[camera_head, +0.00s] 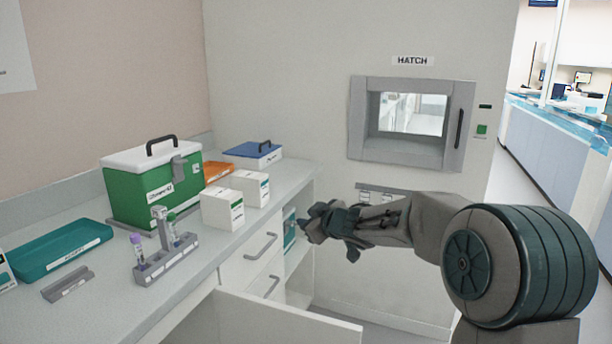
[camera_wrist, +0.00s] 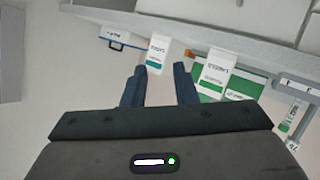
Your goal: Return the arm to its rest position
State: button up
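My arm (camera_head: 410,222) reaches in from the right in the head view. My gripper (camera_head: 318,226) is in the air just off the counter's right end, in front of the drawers and below the hatch. In the wrist view my gripper (camera_wrist: 160,72) shows two dark fingers spread apart with nothing between them. White boxes, one with a teal label (camera_wrist: 157,52) and one with a green label (camera_wrist: 214,72), lie beyond the fingertips, apart from them.
The counter (camera_head: 110,285) holds a green cooler (camera_head: 150,190), white boxes (camera_head: 222,208), a tube rack (camera_head: 165,258) and a teal tray (camera_head: 55,250). A drawer (camera_head: 290,318) stands pulled out at the front. The hatch (camera_head: 410,122) is in the back wall.

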jog(key=s+d+r+m+g+h+p, duration=0.1)
jog(key=s+d+r+m+h+p, duration=0.25)
jog(key=s+d, duration=0.4)
jog(key=s+d+r+m+g+h+p, duration=0.2)
jog(key=s+d+r+m+h+p, duration=0.25)
jog(key=s, duration=0.45)
jog(key=s+d+f+m+g+p, duration=0.1)
jog(key=s+g+p, duration=0.1)
jog(key=s, duration=0.9)
jog(key=s+d+f+m+g+p, duration=0.1)
jog(key=s+m+g+p, duration=0.1)
jog(key=s, duration=1)
jog(key=shift+s+f+g+y+p, duration=0.2)
jog(key=shift+f+g+y+p, duration=0.3)
jog(key=shift+g, duration=0.6)
jog(key=shift+d+r, duration=0.1)
jog(key=shift+r, duration=0.05)
